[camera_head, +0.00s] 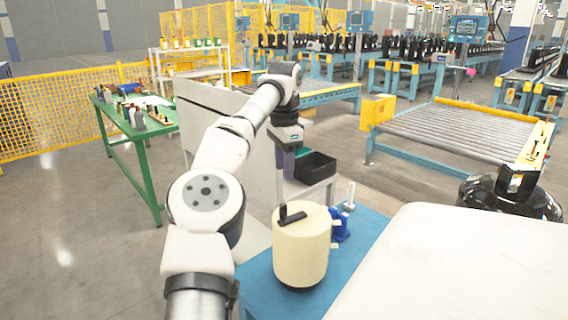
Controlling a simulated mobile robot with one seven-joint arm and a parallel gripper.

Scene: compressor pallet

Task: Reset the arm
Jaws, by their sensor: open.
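My white and grey arm (218,150) rises from the bottom of the picture, bends at the top and reaches forward. My gripper (286,172) hangs from its end and points down, beside a small stand with a black bin (310,166). It is open, with nothing seen between its fingers; the fingers are small and partly merge in this view. A cream cylinder (300,250) with a black bar on top stands upright on a blue surface (262,285), nearer than my gripper and apart from it.
A blue fixture (341,224) stands beside the cylinder. A black compressor (510,200) is at the right. A green table (135,135) with several parts stands at left. A roller conveyor (460,132) lies behind on the right. The floor at lower left is clear.

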